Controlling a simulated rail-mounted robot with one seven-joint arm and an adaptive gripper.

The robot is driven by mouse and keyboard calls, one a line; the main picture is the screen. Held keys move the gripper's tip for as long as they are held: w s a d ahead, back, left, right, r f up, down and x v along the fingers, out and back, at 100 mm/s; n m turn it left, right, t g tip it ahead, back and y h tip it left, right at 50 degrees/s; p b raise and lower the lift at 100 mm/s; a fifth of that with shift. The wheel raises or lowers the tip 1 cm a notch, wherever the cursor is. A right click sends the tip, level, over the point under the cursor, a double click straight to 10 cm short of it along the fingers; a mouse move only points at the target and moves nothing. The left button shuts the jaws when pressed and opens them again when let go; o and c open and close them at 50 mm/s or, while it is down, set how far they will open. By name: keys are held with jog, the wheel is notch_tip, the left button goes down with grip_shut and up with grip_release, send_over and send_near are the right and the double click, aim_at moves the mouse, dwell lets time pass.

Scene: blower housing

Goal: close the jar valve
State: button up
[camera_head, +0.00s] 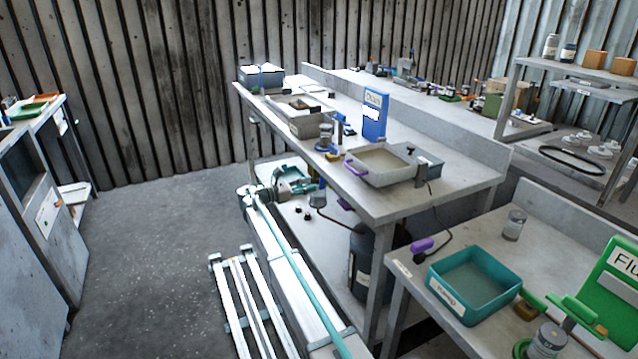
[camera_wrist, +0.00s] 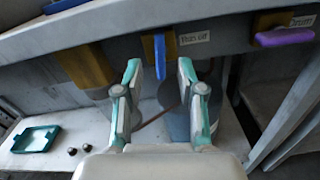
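In the wrist view, a blue lever handle (camera_wrist: 163,55) hangs straight down from a yellow-brown valve body (camera_wrist: 150,46) under the bench edge. A small label (camera_wrist: 194,38) beside it is hard to read. A purple lever (camera_wrist: 284,37) lies level by a label that seems to read "Drum". I cannot tell which valve is the jar's. My gripper (camera_wrist: 160,82) is open, with teal-and-grey fingers apart and the blue lever beyond the gap, apparently not touching. In the head view my gripper (camera_head: 308,187) is beside the bench's left side, near a clear flask-like vessel (camera_head: 318,197).
A larger yellow-brown block (camera_wrist: 86,65) hangs left of the blue lever. Below are a lower shelf (camera_wrist: 95,130), a teal tray (camera_wrist: 36,139) and two dark knobs (camera_wrist: 63,151). A dark drum (camera_head: 372,262) stands under the bench. The floor (camera_head: 150,240) at left is clear.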

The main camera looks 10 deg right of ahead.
aim_at(320, 181)
jog(key=shift+x, duration=2.4)
grip_shut()
